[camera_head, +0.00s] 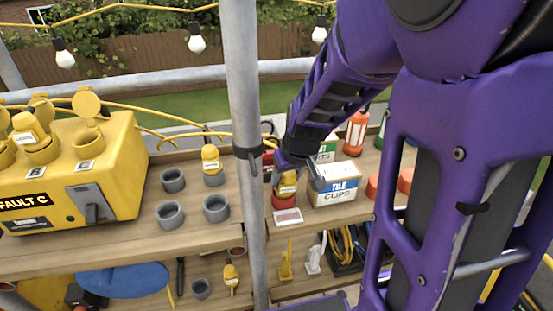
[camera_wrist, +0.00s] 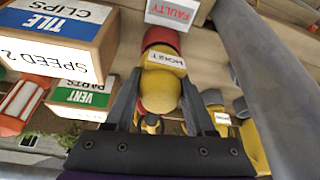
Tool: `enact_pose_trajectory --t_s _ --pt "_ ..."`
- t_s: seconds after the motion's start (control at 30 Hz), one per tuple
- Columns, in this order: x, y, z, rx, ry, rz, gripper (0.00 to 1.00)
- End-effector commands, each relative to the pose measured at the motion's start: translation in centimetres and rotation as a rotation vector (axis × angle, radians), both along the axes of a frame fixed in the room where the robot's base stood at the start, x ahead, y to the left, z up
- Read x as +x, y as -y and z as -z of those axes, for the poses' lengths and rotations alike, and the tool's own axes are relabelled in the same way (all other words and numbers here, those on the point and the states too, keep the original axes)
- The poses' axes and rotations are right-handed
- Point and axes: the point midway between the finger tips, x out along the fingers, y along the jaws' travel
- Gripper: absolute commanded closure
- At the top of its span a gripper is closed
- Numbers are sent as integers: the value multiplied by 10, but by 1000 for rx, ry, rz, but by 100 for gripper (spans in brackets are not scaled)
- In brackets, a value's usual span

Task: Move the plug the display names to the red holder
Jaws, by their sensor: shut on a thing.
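The display (camera_head: 22,203) on the yellow power box (camera_head: 120,165) reads FAULT C. The socket marked C (camera_head: 86,142) has its lid raised and shows no plug. My gripper (camera_head: 297,168) is shut on a yellow plug (camera_head: 287,186); the wrist view shows this plug (camera_wrist: 160,88) with a label that seems to read HOIST, between my two fingers (camera_wrist: 158,105). The plug is upright at the red holder (camera_head: 283,202), which also shows in the wrist view (camera_wrist: 163,37). Its lower end meets the holder's rim; how deep it sits is hidden. A FAULTY card (camera_wrist: 175,12) is before the holder.
A TILE CLIPS box (camera_head: 335,192) stands close right of the holder, with a VENT PARTS box (camera_wrist: 82,98) behind. A metal pole (camera_head: 246,130) rises close on the left. Grey holders (camera_head: 170,214) stand left of it, one with a yellow plug (camera_head: 210,158).

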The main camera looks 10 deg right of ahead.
Motion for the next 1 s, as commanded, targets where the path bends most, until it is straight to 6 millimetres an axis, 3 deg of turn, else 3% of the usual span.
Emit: enact_pose_trajectory --t_s 0.33,0.37,0.4,0.7,1.0 --pt "0 0 8 0 1 0 100" --pt "0 0 7 0 1 0 40" --pt "0 0 6 0 1 0 32" --pt "0 0 6 0 -1 0 32" --pt "-8 1 -17 1 1 1 32"
